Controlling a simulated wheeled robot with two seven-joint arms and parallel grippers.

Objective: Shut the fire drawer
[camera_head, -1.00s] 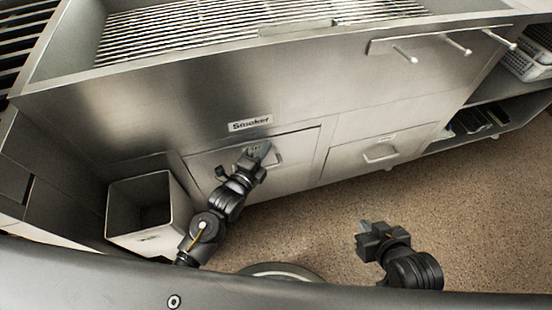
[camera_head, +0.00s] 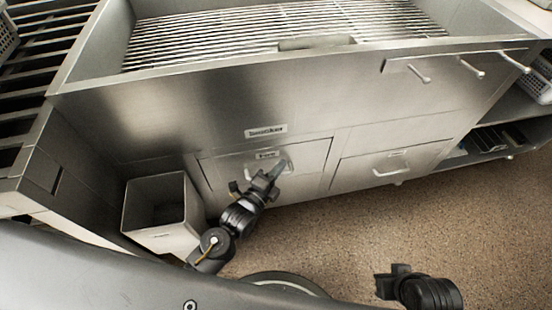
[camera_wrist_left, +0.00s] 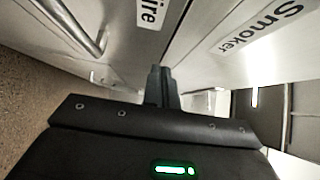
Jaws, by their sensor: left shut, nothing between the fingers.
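The fire drawer (camera_head: 233,168) is a steel front low in the counter, below the Smoker label (camera_head: 265,131). Its small Fire label (camera_head: 267,155) shows in the head view, and part of it shows in the left wrist view (camera_wrist_left: 152,13). The drawer's bar handle (camera_wrist_left: 75,25) is at the wrist view's upper left; in the head view my gripper partly covers it. The front looks nearly flush with the counter; any small gap is unclear. My left gripper (camera_head: 277,168) is shut and empty, fingertips close to the front; contact is unclear. My right gripper (camera_head: 388,284) hangs over the floor, its jaws unclear.
An open square bin (camera_head: 160,237) stands left of the drawer. Another drawer (camera_head: 360,172) with a handle is to the right, then open shelves (camera_head: 500,150). A grill (camera_head: 290,30) tops the counter. Speckled floor (camera_head: 340,235) is free in front.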

